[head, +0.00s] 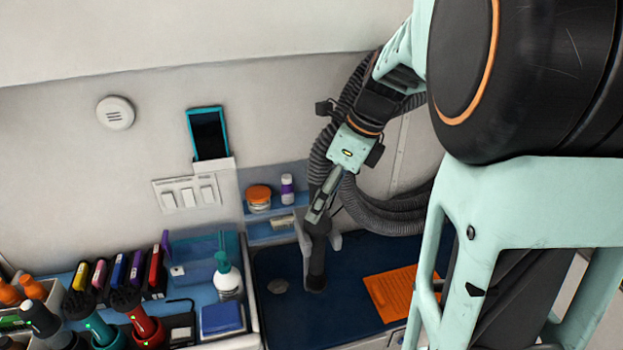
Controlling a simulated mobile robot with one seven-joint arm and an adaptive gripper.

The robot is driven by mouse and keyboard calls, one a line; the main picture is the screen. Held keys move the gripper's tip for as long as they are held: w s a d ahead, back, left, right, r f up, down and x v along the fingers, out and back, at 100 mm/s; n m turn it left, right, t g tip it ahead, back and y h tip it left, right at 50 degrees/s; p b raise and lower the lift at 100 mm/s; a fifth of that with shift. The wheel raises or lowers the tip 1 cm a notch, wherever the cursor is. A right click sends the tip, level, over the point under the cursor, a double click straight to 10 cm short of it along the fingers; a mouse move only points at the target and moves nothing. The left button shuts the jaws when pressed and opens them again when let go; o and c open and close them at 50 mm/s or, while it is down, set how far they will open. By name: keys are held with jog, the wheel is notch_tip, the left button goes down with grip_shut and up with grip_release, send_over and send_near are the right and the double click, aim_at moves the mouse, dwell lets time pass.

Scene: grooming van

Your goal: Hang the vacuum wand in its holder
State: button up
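The vacuum wand (317,262) is a dark tube, upright, with its wider foot low over the dark blue counter. A ribbed grey hose (318,160) runs up from it and loops behind my arm. My gripper (316,214) is at the wand's upper part, with one finger lying across its front; it looks shut on the wand, the other finger being hidden. The holder (304,238) appears as pale prongs on the wall, one on each side of the wand. Whether the wand rests in it or is only between the prongs I cannot tell.
A blue shelf (262,231) with an orange-lidded jar (258,197) and a small bottle (287,190) is close left of the wand. An orange sheet (391,293) lies on the counter (345,312). Clippers, bottles and brushes crowd the lower left. The counter's front middle is mostly clear.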

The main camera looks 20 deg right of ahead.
jog(key=w+p+v, duration=0.1)
jog(key=p+v, duration=0.2)
jog(key=v, duration=0.4)
jog(key=shift+s+r+t, duration=0.2)
jog(key=shift+r+t, duration=0.05)
jog(key=shift+t, duration=0.05)
jog(key=shift+d, duration=0.1)
jog(key=shift+s, duration=0.1)
